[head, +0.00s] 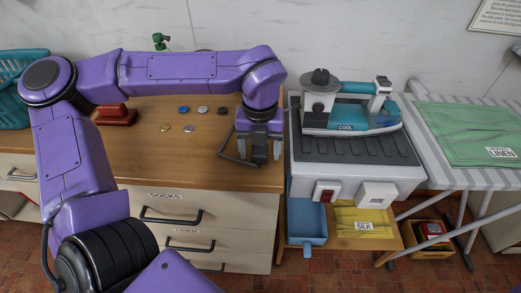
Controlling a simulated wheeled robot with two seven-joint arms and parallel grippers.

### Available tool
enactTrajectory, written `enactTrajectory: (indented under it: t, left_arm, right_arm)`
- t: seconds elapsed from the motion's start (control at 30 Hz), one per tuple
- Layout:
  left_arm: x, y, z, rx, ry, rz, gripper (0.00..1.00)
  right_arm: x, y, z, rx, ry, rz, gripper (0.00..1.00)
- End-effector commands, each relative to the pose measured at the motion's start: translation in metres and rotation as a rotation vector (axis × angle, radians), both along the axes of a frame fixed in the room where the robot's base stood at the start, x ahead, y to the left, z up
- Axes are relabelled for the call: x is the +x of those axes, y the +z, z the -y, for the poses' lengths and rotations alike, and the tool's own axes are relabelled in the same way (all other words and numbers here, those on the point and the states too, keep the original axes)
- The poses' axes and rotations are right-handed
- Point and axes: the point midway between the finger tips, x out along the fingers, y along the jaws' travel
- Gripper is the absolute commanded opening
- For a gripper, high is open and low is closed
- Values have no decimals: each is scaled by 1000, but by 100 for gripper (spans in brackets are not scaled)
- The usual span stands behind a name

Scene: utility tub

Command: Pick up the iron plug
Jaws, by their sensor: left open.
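The iron (345,112), teal and white with a grey knob, stands on the dark ribbed top of a white ironing station (352,172) right of the wooden dresser. My left gripper (262,156) points down over the right edge of the dresser top, its jaws apart. A thin dark cord (236,160) curves on the dresser top beside and behind the gripper. I cannot clearly make out the iron plug; the gripper may hide it. The station's front carries a red switch (326,193) and a white socket-like plate (376,195). My right gripper is out of view.
Several coloured buttons (183,109) and a red object (117,115) lie on the dresser top (205,170). An ironing board with green cloth (468,130) stands right. The dresser top's front middle is clear.

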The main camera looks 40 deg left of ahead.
Motion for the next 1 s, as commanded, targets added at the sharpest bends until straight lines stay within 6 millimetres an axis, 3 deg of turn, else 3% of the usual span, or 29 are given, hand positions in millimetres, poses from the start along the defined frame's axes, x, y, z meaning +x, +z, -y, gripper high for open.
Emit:
enactTrajectory:
  t: [0.27, 0.4, 0.43, 0.77, 1.0]
  left_arm:
    - [0, -5, 0, 0, 0, 0, 67]
    - [0, -5, 0, 1, 0, 1, 21]
    - [0, -5, 0, 1, 0, 1, 16]
    - [0, -2, 0, 0, 0, 2, 15]
    - [-2, 34, 5, 2, -2, 7, 15]
  right_arm:
    - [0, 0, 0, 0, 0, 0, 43]
    - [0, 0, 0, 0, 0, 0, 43]
    - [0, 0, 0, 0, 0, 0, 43]
    - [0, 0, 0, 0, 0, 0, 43]
    - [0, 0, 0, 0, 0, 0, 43]
